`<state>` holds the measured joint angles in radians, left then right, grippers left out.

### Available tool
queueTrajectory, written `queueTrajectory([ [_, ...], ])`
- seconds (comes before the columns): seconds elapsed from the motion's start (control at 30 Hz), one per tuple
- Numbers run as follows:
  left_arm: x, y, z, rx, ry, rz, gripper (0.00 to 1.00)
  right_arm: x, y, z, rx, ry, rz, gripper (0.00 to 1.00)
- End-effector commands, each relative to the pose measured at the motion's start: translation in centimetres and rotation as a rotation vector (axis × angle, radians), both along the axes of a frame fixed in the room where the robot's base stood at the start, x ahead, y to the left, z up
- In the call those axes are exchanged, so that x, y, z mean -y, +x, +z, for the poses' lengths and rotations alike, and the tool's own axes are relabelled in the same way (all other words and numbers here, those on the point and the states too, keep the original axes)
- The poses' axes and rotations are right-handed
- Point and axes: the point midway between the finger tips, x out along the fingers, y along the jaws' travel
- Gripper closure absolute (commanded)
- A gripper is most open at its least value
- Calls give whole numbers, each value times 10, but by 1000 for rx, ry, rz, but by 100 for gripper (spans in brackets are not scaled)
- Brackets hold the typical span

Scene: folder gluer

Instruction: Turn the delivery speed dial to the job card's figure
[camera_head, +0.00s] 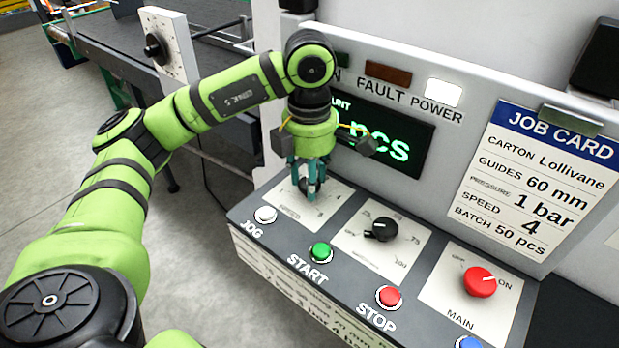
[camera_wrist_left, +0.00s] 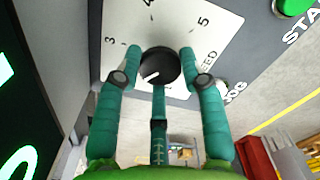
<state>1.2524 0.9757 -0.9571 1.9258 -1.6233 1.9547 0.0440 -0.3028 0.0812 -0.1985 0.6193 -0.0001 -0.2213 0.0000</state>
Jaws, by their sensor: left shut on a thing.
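The speed dial is a black knob (camera_wrist_left: 160,66) on a white plate (camera_head: 333,192) marked SPEED. In the left wrist view its white pointer line slants to the lower left, away from the 4 at the top; the figures 3, 4 and 5 show, and the rest is hidden. My left gripper (camera_head: 307,193) reaches down onto the dial from above. In the left wrist view its teal fingers (camera_wrist_left: 160,75) are shut around the knob, one on each side, with a third below. The job card (camera_head: 540,185) reads SPEED 4. My right gripper is out of view.
Close by on the panel are the white JOG button (camera_head: 265,215), green START button (camera_head: 320,252), red STOP button (camera_head: 389,297), another black dial (camera_head: 383,230) and the red MAIN switch (camera_head: 479,282). A lit green display (camera_head: 410,140) stands behind my gripper.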

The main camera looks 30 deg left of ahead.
Motion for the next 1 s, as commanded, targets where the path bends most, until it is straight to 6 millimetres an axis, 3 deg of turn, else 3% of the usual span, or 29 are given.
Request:
queueTrajectory([
  [0.33,0,0,-3,-1,0,-297,92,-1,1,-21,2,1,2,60],
  [1.0,0,0,-1,-3,0,-932,92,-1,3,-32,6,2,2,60],
])
